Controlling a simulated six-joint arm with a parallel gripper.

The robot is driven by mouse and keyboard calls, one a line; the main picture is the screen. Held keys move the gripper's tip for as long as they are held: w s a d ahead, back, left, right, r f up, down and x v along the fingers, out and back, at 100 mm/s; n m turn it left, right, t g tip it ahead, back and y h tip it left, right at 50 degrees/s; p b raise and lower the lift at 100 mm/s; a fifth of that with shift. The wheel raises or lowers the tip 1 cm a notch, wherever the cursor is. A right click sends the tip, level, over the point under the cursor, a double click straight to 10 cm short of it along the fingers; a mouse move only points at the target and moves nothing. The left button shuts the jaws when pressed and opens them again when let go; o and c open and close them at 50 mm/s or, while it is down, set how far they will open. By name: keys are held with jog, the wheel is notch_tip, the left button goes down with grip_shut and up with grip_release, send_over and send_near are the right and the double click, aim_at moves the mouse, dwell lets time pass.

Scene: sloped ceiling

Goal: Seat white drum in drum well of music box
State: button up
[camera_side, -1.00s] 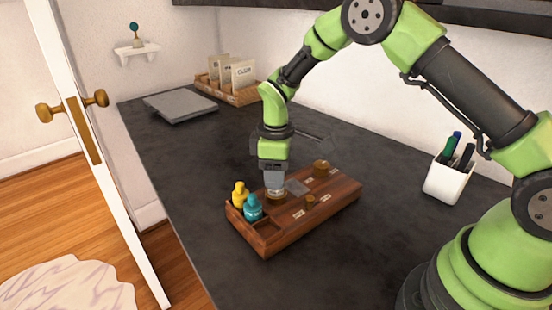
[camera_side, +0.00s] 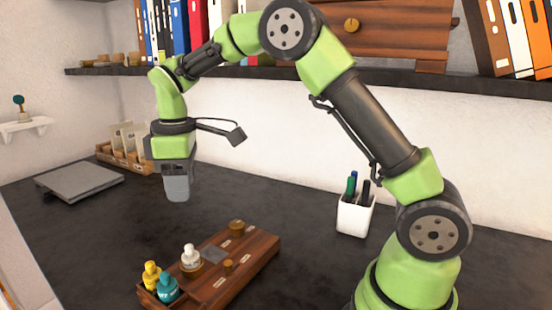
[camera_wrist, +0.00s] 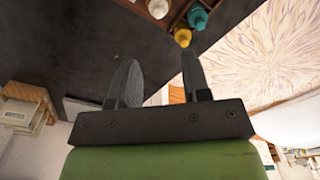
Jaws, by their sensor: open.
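The white drum (camera_side: 191,257) stands upright in a round brass-brown well of the wooden music box (camera_side: 237,274), its top above the rim. How deep it sits I cannot tell. A yellow drum (camera_side: 152,275) and a teal drum (camera_side: 167,287) stand at the box's near left end. In the wrist view, the yellow (camera_wrist: 183,37) and teal (camera_wrist: 197,16) drums show at the top, with a white piece (camera_wrist: 158,8) by them. My gripper (camera_side: 177,199) hangs above the counter behind the box, clear of the drums. Its fingers (camera_wrist: 158,68) are apart with nothing between them.
A brass knob (camera_side: 237,227) and a smaller peg (camera_side: 228,266) stand up from the box. A pen cup (camera_side: 355,214) stands to its right. A grey slab (camera_side: 80,181) and a card tray (camera_side: 125,150) lie at the back left. A shelf (camera_side: 400,82) runs above.

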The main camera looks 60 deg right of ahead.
jog(key=s+r+m+t+y, duration=0.1)
jog(key=s+r+m+t, duration=0.1)
jog(key=s+r+m, duration=0.45)
jog(key=s+r+m+t, duration=0.1)
jog(key=s+r+t, duration=0.25)
jog(key=s, duration=0.55)
jog(key=s+m+t, duration=0.1)
jog(key=s+m, duration=0.3)
jog(key=s, duration=0.3)
jog(key=shift+f+y, duration=0.4)
jog(key=shift+f, duration=0.05)
jog(key=shift+o, duration=0.5)
jog(key=shift+s+a, duration=0.1)
